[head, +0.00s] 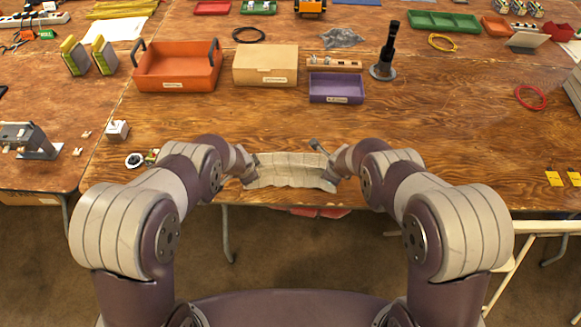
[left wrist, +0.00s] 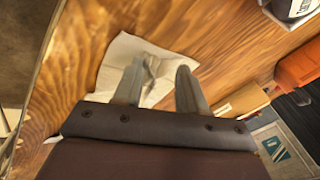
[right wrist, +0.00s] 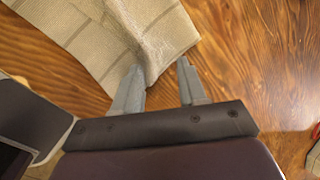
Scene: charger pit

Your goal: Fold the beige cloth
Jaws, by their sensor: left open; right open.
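The beige cloth (head: 288,171) lies at the front edge of the wooden table, between my two grippers. It has a faint grid pattern and looks wider than it is deep. My left gripper (head: 249,172) is at its left end; in the left wrist view the open fingers (left wrist: 167,75) are over or beside a raised fold of the cloth (left wrist: 118,62). My right gripper (head: 333,170) is at its right end; in the right wrist view the open fingers (right wrist: 160,72) are at a corner of the cloth (right wrist: 120,35). Whether the fingers touch it is unclear.
An orange bin (head: 178,84), a cardboard box (head: 265,66) and a purple tray (head: 336,99) stand behind the cloth. A dark upright tool (head: 386,55) is beside them. A small round part (head: 134,160) lies left of my left arm. The table right of my right arm is mostly clear.

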